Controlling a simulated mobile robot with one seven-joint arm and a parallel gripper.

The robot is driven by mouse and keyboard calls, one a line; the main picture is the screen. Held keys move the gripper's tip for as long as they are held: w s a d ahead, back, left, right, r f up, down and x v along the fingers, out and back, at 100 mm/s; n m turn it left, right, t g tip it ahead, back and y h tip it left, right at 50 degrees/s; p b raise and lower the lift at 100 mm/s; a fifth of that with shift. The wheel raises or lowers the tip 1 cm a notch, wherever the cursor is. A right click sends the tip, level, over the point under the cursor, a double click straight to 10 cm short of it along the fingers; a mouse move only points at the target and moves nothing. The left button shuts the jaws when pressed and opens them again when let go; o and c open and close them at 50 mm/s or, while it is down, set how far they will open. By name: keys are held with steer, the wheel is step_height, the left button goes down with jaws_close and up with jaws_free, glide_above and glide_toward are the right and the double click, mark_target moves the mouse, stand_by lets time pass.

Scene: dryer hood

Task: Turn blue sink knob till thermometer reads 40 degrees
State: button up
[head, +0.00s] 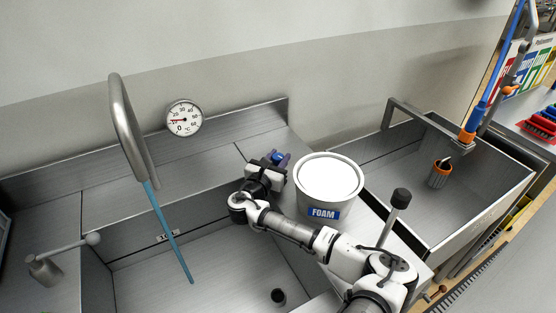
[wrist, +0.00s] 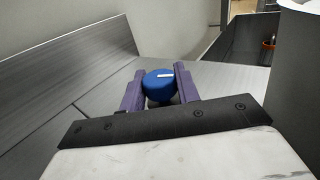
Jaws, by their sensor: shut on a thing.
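The blue sink knob (wrist: 160,86) has a white pointer line and sits between the two purple fingers of my gripper (wrist: 160,92) in the wrist view. The fingers are shut on it from both sides. In the head view my gripper (head: 280,160) is at the knob on the sink's back ledge, and the knob is mostly hidden. The round thermometer (head: 184,119) hangs on the wall; its red needle points left, near the 10 mark. Blue water (head: 168,232) streams from the tall faucet (head: 128,130) into the left basin.
A white bucket labelled FOAM (head: 330,185) stands close to the right of my gripper. A lever with a black knob (head: 401,198) stands near my forearm. A second basin (head: 480,190) with an orange-rimmed cup (head: 440,174) lies at the right.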

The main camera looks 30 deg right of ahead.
steer(key=shift+n+t+y+b, duration=0.95)
steer(key=shift+n+t+y, duration=0.55)
steer(key=shift+t, duration=0.3)
steer(key=o, duration=1)
steer(key=shift+c, duration=0.2)
steer(key=b+v, duration=0.4)
steer(key=v, duration=0.9)
steer(key=shift+s+a+b, duration=0.15)
steer(key=shift+s+b, duration=0.2)
